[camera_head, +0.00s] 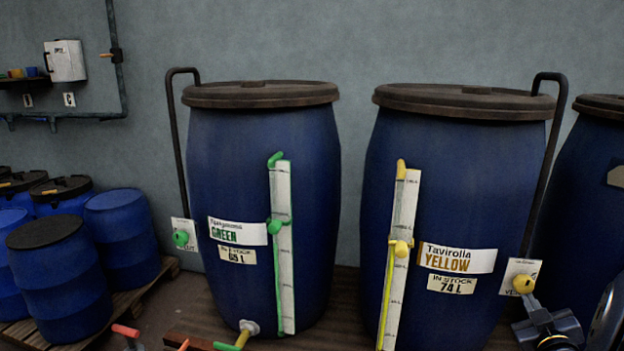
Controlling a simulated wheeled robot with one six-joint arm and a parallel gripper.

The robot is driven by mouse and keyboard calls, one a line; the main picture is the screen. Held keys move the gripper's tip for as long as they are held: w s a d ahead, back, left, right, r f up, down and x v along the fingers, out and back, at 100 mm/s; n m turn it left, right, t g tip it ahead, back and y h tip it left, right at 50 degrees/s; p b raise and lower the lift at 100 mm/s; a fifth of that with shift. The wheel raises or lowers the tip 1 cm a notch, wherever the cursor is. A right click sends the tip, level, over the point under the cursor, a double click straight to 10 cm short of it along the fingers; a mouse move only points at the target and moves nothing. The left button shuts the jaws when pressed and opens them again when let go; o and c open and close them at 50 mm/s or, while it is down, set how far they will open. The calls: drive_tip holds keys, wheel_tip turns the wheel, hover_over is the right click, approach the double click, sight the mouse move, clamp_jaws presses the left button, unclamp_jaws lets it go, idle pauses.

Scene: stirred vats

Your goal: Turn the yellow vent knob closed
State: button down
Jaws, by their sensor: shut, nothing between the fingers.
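The yellow vent knob (523,284) sits on a white plate (511,270) at the lower right, under the bent black pipe (552,150) of the blue vat labelled Tavirolla YELLOW (460,190). Part of the plate's lettering is hidden by the knob. My gripper (530,304) comes in from the lower right corner. It is shut and empty, with its tip just below the knob; I cannot tell whether they touch. The knob's turn position is too small to read.
Another yellow knob (401,248) is on the level gauge of the same vat. The GREEN vat (230,160) stands to the left with a green vent knob (181,238). A third blue vat (590,190) stands close at right. Blue drums (122,235) are on a pallet at left.

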drive_tip(key=shift+r+b, duration=0.2)
drive_tip(key=shift+b, duration=0.1)
idle(0.4)
drive_tip(key=shift+d+f+b, duration=0.1)
drive_tip(key=shift+f+b, duration=0.1)
drive_tip(key=shift+b, duration=0.1)
drive_tip(key=shift+s+f+b, duration=0.1)
drive_tip(key=shift+f+b, duration=0.1)
drive_tip(key=shift+b, duration=0.1)
drive_tip(key=v, duration=0.5)
drive_tip(key=shift+s+b, duration=0.3)
drive_tip(key=shift+s, duration=0.15)
drive_tip(key=shift+f, duration=0.1)
